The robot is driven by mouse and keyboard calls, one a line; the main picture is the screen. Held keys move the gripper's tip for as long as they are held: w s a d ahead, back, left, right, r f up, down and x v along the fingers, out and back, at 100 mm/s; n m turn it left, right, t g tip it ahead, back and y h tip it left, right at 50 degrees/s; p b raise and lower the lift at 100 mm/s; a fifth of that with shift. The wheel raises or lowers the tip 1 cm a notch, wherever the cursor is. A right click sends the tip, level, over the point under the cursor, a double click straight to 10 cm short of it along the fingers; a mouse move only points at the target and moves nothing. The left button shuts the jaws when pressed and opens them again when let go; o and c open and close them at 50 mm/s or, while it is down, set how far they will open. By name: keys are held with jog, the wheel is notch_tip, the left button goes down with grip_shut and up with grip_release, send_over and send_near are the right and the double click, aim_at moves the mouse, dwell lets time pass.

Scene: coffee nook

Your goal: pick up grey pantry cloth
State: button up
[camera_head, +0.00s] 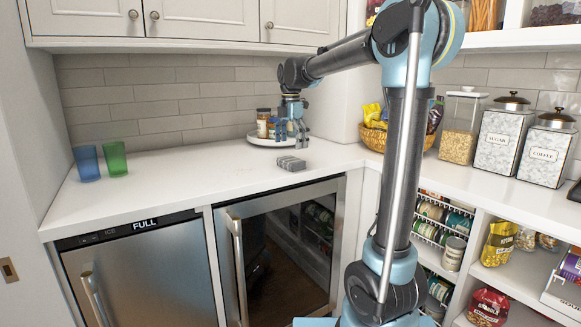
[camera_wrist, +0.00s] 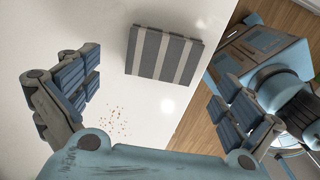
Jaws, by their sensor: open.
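The grey pantry cloth (camera_head: 291,163) lies folded on the white counter, near its front edge. In the wrist view the cloth (camera_wrist: 163,54) shows as a flat folded block with dark and light grey stripes. My gripper (camera_head: 293,140) is above the counter, just over the cloth and pointing down, apart from it. In the wrist view my gripper (camera_wrist: 160,92) has its two blue-padded fingers spread wide with nothing between them. The cloth lies beyond the fingertips, toward the top of the picture.
Crumbs (camera_wrist: 118,122) lie on the counter near the cloth. A round white tray (camera_head: 262,141) with jars stands behind my gripper. A blue cup (camera_head: 87,163) and a green cup (camera_head: 115,159) stand far left. A snack basket (camera_head: 376,138) is right. The counter's left middle is clear.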

aim_at(291, 159)
jog(key=shift+s+d+f, duration=0.1)
jog(key=shift+s+f, duration=0.05)
jog(key=shift+f, duration=1.3)
jog(key=shift+s+d+f, duration=0.1)
jog(key=shift+f, duration=1.3)
jog(key=shift+a, duration=0.1)
jog(key=c, duration=0.9)
